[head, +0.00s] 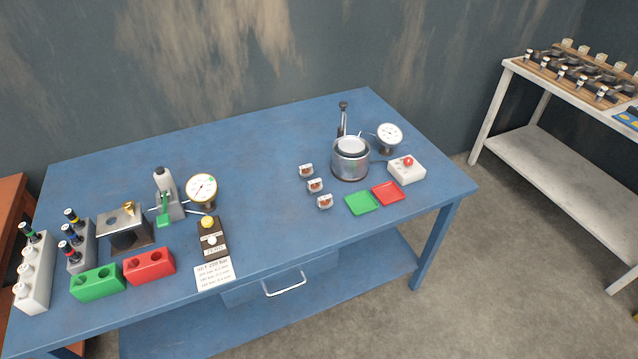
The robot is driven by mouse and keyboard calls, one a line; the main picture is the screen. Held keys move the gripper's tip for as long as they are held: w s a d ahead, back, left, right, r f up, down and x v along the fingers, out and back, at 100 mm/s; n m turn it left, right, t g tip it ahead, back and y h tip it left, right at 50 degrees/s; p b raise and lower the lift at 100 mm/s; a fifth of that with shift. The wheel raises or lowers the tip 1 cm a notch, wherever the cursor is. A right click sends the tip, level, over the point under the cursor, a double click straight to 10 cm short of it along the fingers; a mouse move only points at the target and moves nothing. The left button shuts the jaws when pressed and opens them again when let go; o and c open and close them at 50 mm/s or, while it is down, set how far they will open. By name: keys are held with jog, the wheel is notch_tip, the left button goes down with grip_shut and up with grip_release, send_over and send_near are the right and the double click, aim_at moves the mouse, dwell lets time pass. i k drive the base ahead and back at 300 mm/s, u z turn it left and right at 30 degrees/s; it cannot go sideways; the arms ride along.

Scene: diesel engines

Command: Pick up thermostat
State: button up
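Three small white-and-copper parts that look like thermostats stand in a slanting row on the right half of the blue table (260,130). The back thermostat (306,170) is farthest from me, the middle thermostat (315,186) is just in front of it, and the front thermostat (325,202) is nearest. They stand apart from each other, left of a round metal pot (351,167). Their fine details are too small to tell. My gripper is not in view.
A green tray (361,203) and a red tray (388,194) lie right of the row. A dial gauge (390,134) and a white switch box (406,170) stand beyond. Injector testing gear, including a pump (165,195), fills the left side. The table's middle is clear.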

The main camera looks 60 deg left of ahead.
aim_at(315, 185)
jog(key=u, duration=0.05)
jog(key=k, duration=1.1)
jog(key=u, duration=1.8)
jog(key=i, duration=0.2)
jog(key=u, duration=0.45)
